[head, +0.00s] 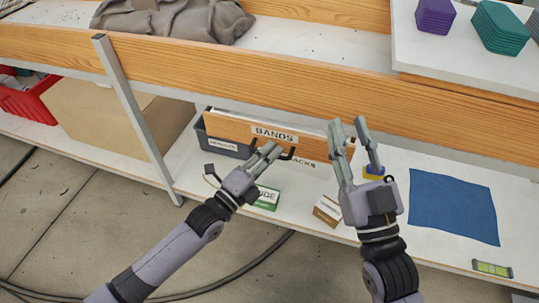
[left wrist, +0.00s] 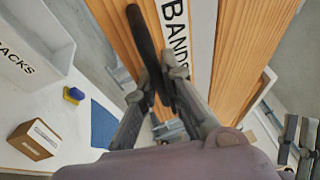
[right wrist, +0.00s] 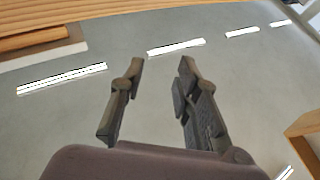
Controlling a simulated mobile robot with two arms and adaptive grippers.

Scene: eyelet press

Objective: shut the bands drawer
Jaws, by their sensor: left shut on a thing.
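The bands drawer (head: 232,128) has a wooden front with a white BANDS label and a dark bar handle (head: 287,154). It sits under the wooden bench edge, and how far it stands out is hard to tell. My left gripper (head: 274,151) is shut on the handle. In the left wrist view, its fingers (left wrist: 164,88) close around the dark handle (left wrist: 143,40) beside the label (left wrist: 176,40). My right gripper (head: 347,124) is open and empty, raised right of the drawer front. Its fingers (right wrist: 160,72) are apart in the right wrist view.
A grey bin (head: 222,146) stands left of the drawer, and a bin lettered ACKS (left wrist: 30,62) stands beside it. A green-white box (head: 267,198), a small brown box (head: 327,210), a blue cloth (head: 452,207) and a level (head: 492,269) lie on the lower shelf. A metal post (head: 135,115) stands left.

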